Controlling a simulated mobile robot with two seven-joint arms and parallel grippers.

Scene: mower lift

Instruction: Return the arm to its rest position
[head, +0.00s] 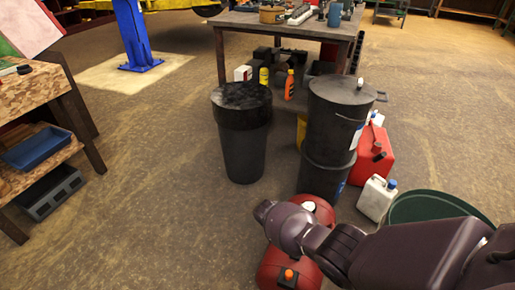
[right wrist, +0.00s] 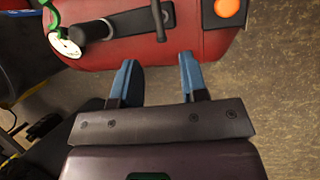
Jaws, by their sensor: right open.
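My right arm (head: 410,250) reaches in from the lower right of the head view, its far end over a red tank (head: 268,272). The right gripper's fingers cannot be made out there. In the right wrist view, my right gripper (right wrist: 158,62) has two blue-tipped fingers apart, with nothing between them. The red tank (right wrist: 190,48), with a black handle, a round gauge and an orange knob, lies just beyond the fingertips; whether they touch it I cannot tell. My left gripper is in neither view.
A black bin (head: 243,140) and stacked dark drums (head: 335,120) stand ahead. A white jug (head: 376,198), red can (head: 372,160) and green round container (head: 425,205) crowd the arm. A workbench (head: 40,95) is at left. Floor (head: 150,200) is clear at centre-left.

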